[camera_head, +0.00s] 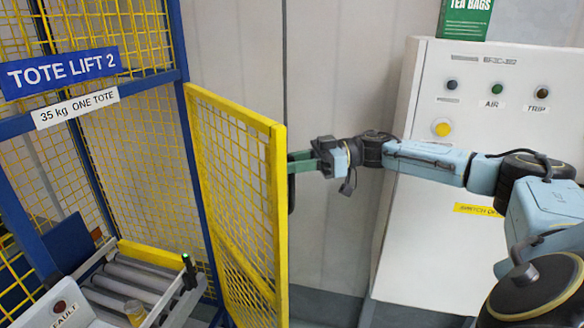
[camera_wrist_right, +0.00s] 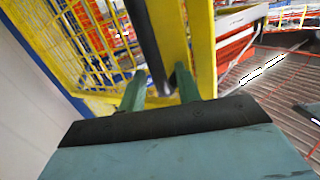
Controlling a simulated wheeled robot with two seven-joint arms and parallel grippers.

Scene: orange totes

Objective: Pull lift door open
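The lift door (camera_head: 240,190) is a yellow frame with yellow mesh. It stands swung out from the blue post of the tote lift, with its free edge toward the right. My right gripper (camera_head: 292,162) is at that free edge, by a dark vertical handle (camera_head: 291,196). In the right wrist view, the dark handle bar (camera_wrist_right: 148,40) runs between the two green fingers of the right gripper (camera_wrist_right: 160,82). A narrow gap seems to show beside the bar, so the fingers look open around it. Any contact is hard to see. My left gripper is out of view.
A white control panel (camera_head: 470,150) with buttons stands at the right, behind my right arm. A green tea bags box (camera_head: 466,18) is on top. Inside the lift is a roller conveyor (camera_head: 135,280). A grey wall (camera_head: 330,90) lies behind the door.

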